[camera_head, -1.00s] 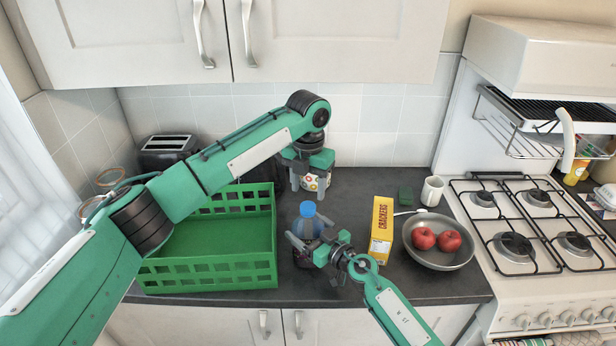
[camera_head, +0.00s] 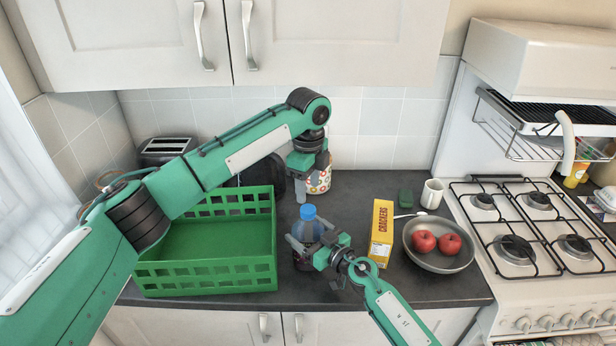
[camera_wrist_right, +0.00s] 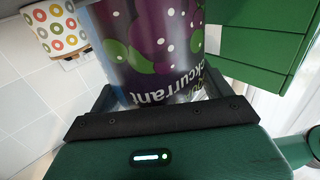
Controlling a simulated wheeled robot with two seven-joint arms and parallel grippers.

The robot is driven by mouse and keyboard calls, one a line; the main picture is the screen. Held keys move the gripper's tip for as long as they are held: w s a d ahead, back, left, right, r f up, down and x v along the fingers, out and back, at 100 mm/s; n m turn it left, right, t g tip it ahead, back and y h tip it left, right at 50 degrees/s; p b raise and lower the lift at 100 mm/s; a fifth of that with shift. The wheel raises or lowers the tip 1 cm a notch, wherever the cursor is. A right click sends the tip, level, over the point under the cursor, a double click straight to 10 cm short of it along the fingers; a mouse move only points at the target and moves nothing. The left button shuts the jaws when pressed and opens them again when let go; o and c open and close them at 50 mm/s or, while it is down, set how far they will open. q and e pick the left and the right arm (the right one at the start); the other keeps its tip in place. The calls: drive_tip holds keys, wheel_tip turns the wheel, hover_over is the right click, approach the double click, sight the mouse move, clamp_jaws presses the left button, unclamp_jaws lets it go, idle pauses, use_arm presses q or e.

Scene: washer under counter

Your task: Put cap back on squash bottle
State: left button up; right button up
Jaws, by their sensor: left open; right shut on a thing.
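The squash bottle (camera_head: 307,232) stands upright on the dark counter, near its front edge. The blue cap (camera_head: 308,212) sits at the top of the bottle; whether it is screwed down I cannot tell. My right gripper (camera_head: 312,252) is shut on the bottle's body from the right. The right wrist view shows the bottle's purple blackcurrant label (camera_wrist_right: 155,45) between the fingers; the cap is out of that view. My left gripper (camera_head: 301,190) is open and empty, above and behind the cap and apart from it.
A green crate (camera_head: 205,279) stands left of the bottle. A crackers box (camera_head: 381,232), a pan (camera_head: 440,260) with two red apples and a white mug (camera_head: 432,193) are to the right. A patterned canister (camera_head: 319,180) and a toaster (camera_head: 168,147) stand behind.

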sight(308, 209)
use_arm(q)
drive_tip(key=n, duration=0.3)
drive_tip(key=shift+r, duration=0.15)
drive_tip(key=n, duration=0.4)
drive_tip(key=shift+r+n, duration=0.15)
drive_tip(key=shift+n, duration=0.25)
drive_tip(key=n, duration=0.6)
drive_tip(key=shift+r, duration=0.2)
drive_tip(key=n, duration=0.4)
drive_tip(key=shift+r+n, duration=0.15)
drive_tip(key=shift+n, duration=0.25)
drive_tip(key=n, duration=0.2)
drive_tip(key=shift+r+n, duration=0.1)
drive_tip(key=shift+n, duration=0.3)
drive_tip(key=n, duration=0.6)
drive_tip(key=shift+r+n, duration=0.2)
drive_tip(key=shift+n, duration=0.2)
drive_tip(key=shift+f, duration=4.05)
